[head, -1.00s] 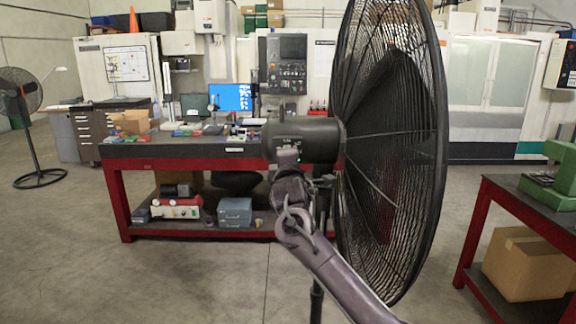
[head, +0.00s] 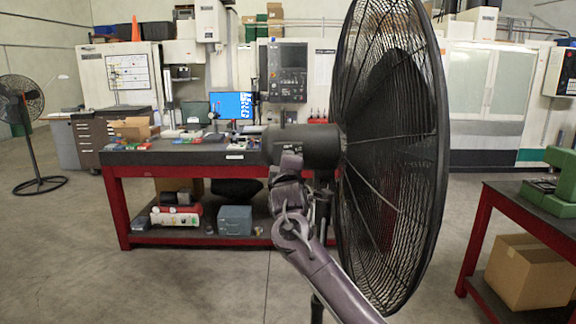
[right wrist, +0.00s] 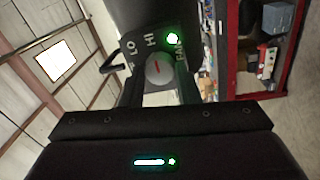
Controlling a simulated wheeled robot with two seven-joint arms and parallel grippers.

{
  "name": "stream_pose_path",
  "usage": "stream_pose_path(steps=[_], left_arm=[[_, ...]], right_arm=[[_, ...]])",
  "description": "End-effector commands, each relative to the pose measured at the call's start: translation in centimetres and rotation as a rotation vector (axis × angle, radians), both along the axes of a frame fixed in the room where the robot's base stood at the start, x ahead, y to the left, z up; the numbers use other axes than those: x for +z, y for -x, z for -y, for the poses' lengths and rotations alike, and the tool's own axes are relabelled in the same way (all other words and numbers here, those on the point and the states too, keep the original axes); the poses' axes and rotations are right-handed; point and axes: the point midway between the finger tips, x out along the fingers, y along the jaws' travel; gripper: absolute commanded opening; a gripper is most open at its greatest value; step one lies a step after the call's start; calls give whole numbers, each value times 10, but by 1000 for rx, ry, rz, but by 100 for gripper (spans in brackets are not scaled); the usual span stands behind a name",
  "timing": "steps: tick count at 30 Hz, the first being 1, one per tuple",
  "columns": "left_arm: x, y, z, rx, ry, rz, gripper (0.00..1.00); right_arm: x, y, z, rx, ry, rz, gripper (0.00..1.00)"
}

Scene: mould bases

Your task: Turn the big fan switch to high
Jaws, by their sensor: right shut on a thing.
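The big fan (head: 395,150) stands side-on in the middle right of the head view, its dark motor housing (head: 305,145) pointing left. In the right wrist view the housing's end carries a round grey switch knob (right wrist: 159,70) with a short red mark, white LO and HI lettering above it, and a lit green lamp (right wrist: 172,38). Which label the mark points to is hard to tell. My right gripper (right wrist: 157,86) has its dark fingers on either side of the knob, shut on it. In the head view its fingertips are hidden at the housing. My left gripper is not in view.
A red-framed workbench (head: 185,160) with small items stands behind the fan. Another red-framed table (head: 520,215) with green blocks stands at the right, a cardboard box (head: 528,272) below it. A smaller fan (head: 30,120) stands far left. The floor at left is clear.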

Motion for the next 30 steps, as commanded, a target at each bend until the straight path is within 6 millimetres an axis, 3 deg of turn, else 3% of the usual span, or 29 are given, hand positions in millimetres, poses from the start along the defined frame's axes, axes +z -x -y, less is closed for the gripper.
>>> stream_pose_path(steps=[1,6,19,30], left_arm=[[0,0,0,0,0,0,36],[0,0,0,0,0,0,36],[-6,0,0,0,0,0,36],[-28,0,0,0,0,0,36]], right_arm=[[-1,0,0,-1,-1,-2,31],[-1,0,0,-1,0,-1,51],[-3,8,1,-1,1,1,51],[-7,56,1,1,-1,1,51]])
